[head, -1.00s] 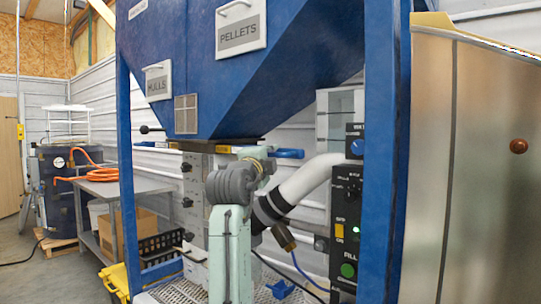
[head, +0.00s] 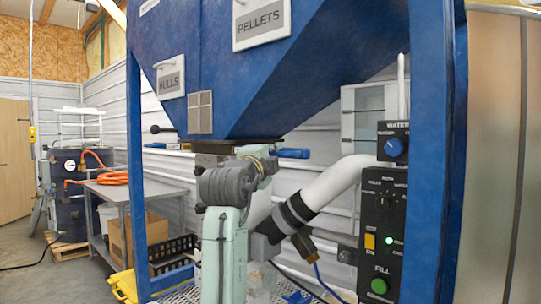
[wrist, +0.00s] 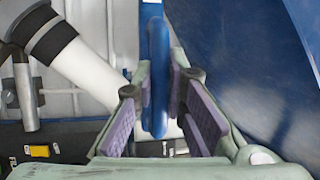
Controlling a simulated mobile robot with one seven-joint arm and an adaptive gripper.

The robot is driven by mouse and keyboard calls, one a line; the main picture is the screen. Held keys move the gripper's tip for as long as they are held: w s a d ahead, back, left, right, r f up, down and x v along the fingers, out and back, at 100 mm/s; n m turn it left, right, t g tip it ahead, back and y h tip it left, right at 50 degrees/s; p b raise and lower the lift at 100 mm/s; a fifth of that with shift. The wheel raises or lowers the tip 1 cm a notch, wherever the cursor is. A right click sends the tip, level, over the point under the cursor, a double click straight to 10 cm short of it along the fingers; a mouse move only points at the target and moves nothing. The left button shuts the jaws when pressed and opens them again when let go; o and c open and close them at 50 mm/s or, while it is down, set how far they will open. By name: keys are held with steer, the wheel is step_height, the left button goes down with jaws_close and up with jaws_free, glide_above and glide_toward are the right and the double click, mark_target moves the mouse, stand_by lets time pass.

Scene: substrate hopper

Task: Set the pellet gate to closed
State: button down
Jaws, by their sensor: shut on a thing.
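The blue gate handle (head: 291,153) sticks out to the right just under the hopper's outlet in the head view. In the wrist view the blue handle (wrist: 154,45) runs down between the purple pads of my gripper (wrist: 161,88), which is shut on it. In the head view my pale green arm stands in front of the outlet and hides most of the gripper and part of the gate. The PELLETS sign (head: 262,22) is on the blue hopper (head: 345,55) above the handle.
A white pipe (head: 335,184) with black bands slopes right of my arm. A control panel (head: 385,238) stands beside the right blue post (head: 433,180). A black knob (head: 157,129) sticks out at the left. A grey table (head: 135,189) holds an orange hose.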

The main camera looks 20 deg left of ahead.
steer(key=c, duration=1.8)
jaws_free()
steer(key=shift+a, duration=0.35)
steer(key=shift+o, duration=1)
steer(key=shift+d, duration=0.15)
steer(key=s+f, duration=0.2)
steer(key=s, duration=0.9)
steer(key=shift+s+d, duration=0.25)
steer(key=shift+s, duration=0.15)
